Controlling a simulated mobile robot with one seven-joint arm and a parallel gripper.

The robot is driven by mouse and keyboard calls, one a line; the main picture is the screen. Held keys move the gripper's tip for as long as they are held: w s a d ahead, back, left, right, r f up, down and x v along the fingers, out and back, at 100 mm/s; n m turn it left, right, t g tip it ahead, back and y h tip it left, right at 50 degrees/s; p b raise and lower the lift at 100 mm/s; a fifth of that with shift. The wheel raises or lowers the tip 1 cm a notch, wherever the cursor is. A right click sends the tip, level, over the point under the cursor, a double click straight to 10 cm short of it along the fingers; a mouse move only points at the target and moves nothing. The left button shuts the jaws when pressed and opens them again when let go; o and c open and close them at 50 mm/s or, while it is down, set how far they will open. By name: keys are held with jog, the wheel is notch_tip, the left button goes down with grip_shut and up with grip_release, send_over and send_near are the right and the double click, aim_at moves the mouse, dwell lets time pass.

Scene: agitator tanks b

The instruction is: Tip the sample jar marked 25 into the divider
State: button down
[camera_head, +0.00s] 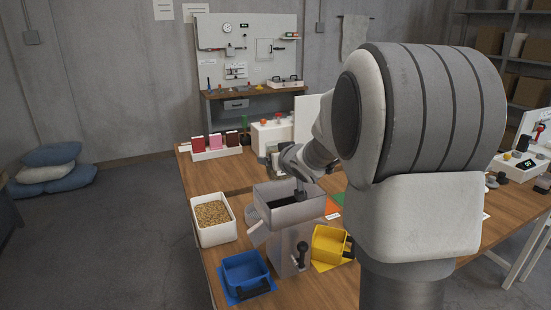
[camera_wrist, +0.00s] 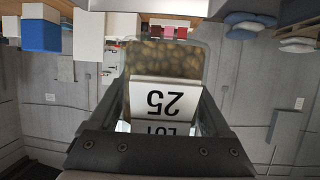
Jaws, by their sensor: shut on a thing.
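The sample jar marked 25 (camera_wrist: 165,65) is clear with a white label, and brown grains show at its far end. My gripper (camera_wrist: 160,112) is shut on this jar, with one finger on each side. The wrist view is upside down, and the jar looks roughly upright with its grains at the bottom. In the head view my wrist and gripper (camera_head: 285,158) are just above and behind the grey divider (camera_head: 290,214), which has an open, dark-looking hopper. The jar is hard to make out there. A dark-knobbed lever (camera_head: 302,252) stands at the divider's front.
A blue pan (camera_head: 246,276) and a yellow pan (camera_head: 330,243) stand on either side of the divider. A white bin of grain (camera_head: 212,219) is at the left. A rack of red, pink and brown items (camera_head: 216,146) stands behind. Bare wood lies left of centre.

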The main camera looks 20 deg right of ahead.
jog(key=shift+a+r+m+y+p, duration=0.35)
jog(key=shift+m+p, duration=0.25)
jog(key=shift+p, duration=1.3)
jog(key=shift+a+r+m+y+p, duration=0.25)
jog(key=shift+m+y+p, duration=0.3)
jog(key=shift+p, duration=1.3)
jog(key=shift+f, duration=0.15)
jog(key=shift+a+m+p, duration=0.25)
jog(key=shift+m+p, duration=0.2)
jog(key=shift+p, duration=0.45)
jog(key=shift+w+a+r+m+t+y+p, duration=0.1)
jog(key=shift+a+r+m+t+y+p, duration=0.15)
jog(key=shift+m+y+p, duration=0.75)
jog(key=shift+a+f+m+t+y+p, duration=0.15)
jog(key=shift+m+t+y+p, duration=0.25)
jog(key=shift+m+p, duration=1.05)
jog(key=shift+n+p, duration=0.35)
jog(key=shift+p, duration=0.3)
jog(key=shift+a, duration=0.1)
jog(key=shift+m+t+y, duration=0.25)
jog(key=shift+m+y, duration=0.05)
jog(key=shift+m, duration=0.1)
jog(key=shift+f+m, duration=0.15)
jog(key=shift+m, duration=0.25)
